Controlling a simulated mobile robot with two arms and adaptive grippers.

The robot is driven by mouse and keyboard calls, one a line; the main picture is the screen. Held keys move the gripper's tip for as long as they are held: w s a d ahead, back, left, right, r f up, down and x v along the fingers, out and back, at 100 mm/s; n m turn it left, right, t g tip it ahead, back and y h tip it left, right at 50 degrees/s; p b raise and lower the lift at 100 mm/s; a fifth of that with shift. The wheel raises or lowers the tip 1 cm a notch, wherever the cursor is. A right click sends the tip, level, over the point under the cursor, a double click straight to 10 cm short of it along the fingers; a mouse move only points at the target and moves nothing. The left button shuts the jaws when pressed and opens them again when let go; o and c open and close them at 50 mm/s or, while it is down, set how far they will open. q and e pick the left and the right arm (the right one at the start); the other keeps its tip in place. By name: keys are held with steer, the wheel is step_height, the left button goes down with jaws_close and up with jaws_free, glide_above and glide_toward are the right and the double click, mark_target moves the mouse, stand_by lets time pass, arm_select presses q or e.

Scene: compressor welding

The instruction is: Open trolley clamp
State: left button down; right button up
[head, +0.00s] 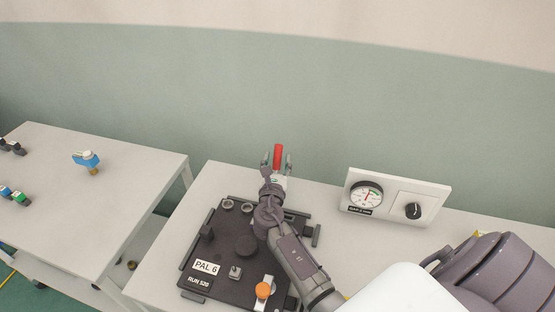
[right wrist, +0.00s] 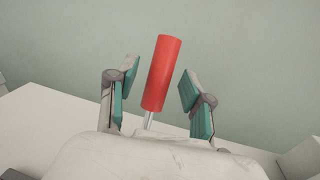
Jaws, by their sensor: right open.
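A red handle (head: 278,156) stands upright near the back edge of the black pallet fixture, partly hidden by my right arm; I take it as the clamp's lever. In the right wrist view the red handle (right wrist: 162,74) sits on a thin metal rod, leaning slightly right. My right gripper (head: 277,162) is open with one finger on each side of the handle. In the right wrist view its teal finger pads (right wrist: 159,88) show gaps to the handle on both sides. The clamp's base is hidden behind my wrist. My left gripper is not in view.
The black fixture (head: 217,254), labelled PAL 6, lies on a white table (head: 160,270) with an orange knob (head: 263,290). A gauge panel (head: 395,193) stands at right. Another white table (head: 120,165) at left holds a blue part (head: 87,158). A green wall is behind.

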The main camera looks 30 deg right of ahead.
steer(key=shift+x, duration=0.85)
jaws_close()
